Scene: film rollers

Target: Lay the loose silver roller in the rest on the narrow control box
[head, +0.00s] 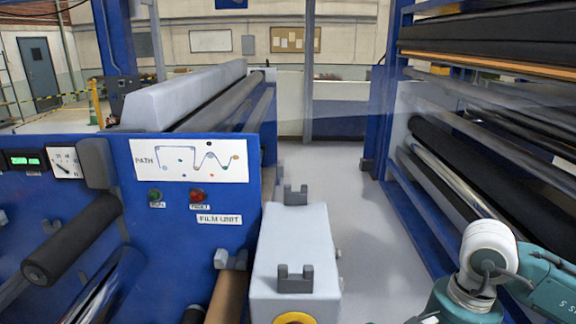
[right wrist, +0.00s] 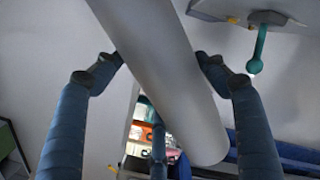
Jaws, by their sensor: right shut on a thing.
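The silver roller (right wrist: 165,85) is a smooth, light grey cylinder that slants across the right wrist view. My right gripper (right wrist: 158,68) is shut on it, with one finger on each side; both ends of the roller are not clearly shown. The narrow control box (head: 292,240) is the pale grey box at the bottom middle of the head view. Its rest is a pair of dark notched cradles, the near one (head: 295,279) and the far one (head: 295,195), both empty. In the head view my right arm shows at the lower right, with its gripper out of frame. My left gripper is not in view.
A blue machine panel (head: 200,270) with a black roller (head: 72,240) stands left of the box. A brown roller (head: 227,297) lies close by the box's left side. A blue rack (head: 400,190) with several rollers stands at the right. The floor between is clear.

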